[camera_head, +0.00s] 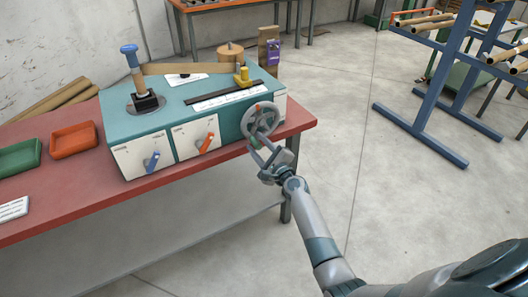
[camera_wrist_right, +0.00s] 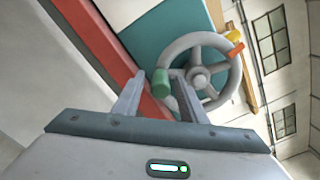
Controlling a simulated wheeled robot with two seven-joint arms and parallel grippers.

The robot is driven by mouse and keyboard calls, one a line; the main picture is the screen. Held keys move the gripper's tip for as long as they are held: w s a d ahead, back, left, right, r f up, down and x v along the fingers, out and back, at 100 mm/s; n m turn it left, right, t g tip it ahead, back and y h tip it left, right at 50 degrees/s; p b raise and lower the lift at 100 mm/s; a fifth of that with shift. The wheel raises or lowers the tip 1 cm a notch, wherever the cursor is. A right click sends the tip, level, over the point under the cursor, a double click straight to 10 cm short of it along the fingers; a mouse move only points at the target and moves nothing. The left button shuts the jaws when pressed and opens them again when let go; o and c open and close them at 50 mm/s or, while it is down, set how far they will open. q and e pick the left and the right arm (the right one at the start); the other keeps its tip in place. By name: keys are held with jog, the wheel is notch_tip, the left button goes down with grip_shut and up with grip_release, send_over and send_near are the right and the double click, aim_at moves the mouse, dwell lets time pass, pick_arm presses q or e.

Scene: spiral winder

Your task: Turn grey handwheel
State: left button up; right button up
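The grey handwheel (camera_head: 277,121) stands on the front right end of the teal machine (camera_head: 118,124). In the right wrist view the handwheel (camera_wrist_right: 199,77) shows spokes, a round hub, an orange mark (camera_wrist_right: 236,50) on its rim and a green knob (camera_wrist_right: 161,83) at its lower left. My right gripper (camera_head: 264,153) is just below and in front of the wheel. In the right wrist view the gripper (camera_wrist_right: 158,76) is open, with the green knob lined up between its fingertips. I cannot tell whether a finger touches it. My left gripper is not in view.
The machine sits on a red-topped table (camera_head: 75,187). It has a blue lever (camera_head: 151,160), an orange lever (camera_head: 207,143) and a blue-topped post (camera_head: 130,57). Orange (camera_head: 73,139) and green (camera_head: 20,157) trays lie left. A blue rack (camera_head: 432,92) stands right; the floor between is clear.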

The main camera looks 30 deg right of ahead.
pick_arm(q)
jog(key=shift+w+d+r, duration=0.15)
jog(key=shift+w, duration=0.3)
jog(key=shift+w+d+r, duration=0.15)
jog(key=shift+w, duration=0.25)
pick_arm(e)
jog(key=s+d, duration=0.1)
jog(key=s, duration=1.6)
jog(key=shift+s+d, duration=0.15)
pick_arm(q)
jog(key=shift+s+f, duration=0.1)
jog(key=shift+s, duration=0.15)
pick_arm(e)
jog(key=shift+f, duration=0.1)
